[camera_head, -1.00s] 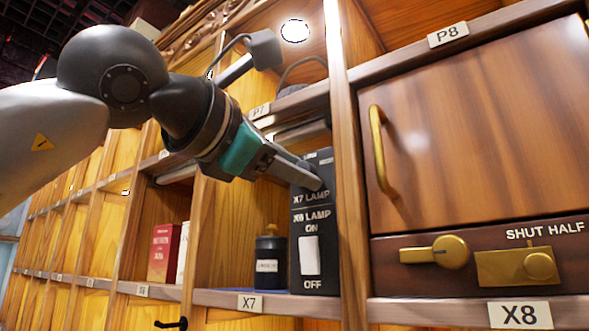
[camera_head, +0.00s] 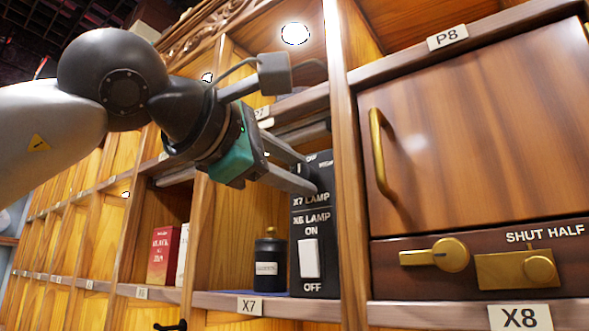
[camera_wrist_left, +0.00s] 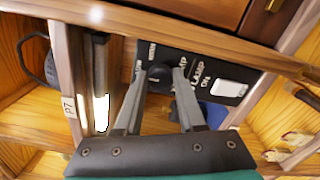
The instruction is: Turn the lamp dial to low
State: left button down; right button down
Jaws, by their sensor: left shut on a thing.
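The black lamp panel (camera_head: 312,222) stands upright on the shelf. It reads "X7 LAMP" above and "X8 LAMP", "ON" and "OFF" below, around a white rocker switch (camera_head: 309,258). The round black dial (camera_wrist_left: 160,75) is on the panel's X7 part. My left gripper (camera_wrist_left: 161,72) has one finger on each side of the dial and is shut on it. In the head view my left gripper (camera_head: 309,174) reaches the panel from the left, and its fingers hide the dial. The small markings around the dial are too small or covered to read. My right gripper is not in view.
A black jar (camera_head: 269,262) stands left of the panel, and a red box (camera_head: 163,254) stands farther left. A wooden post (camera_head: 348,180) and a cabinet door (camera_head: 480,130) with a brass handle (camera_head: 379,150) are at right. Brass latch parts (camera_head: 437,254) sit below the door.

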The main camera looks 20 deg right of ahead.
pick_arm(q)
jog(key=c, duration=0.5)
grip_release()
jog(key=shift+s+a, duration=0.3)
jog(key=shift+a, duration=0.05)
jog(key=b+v, duration=0.4)
jog(key=v, duration=1)
jog(key=shift+s+a, duration=0.1)
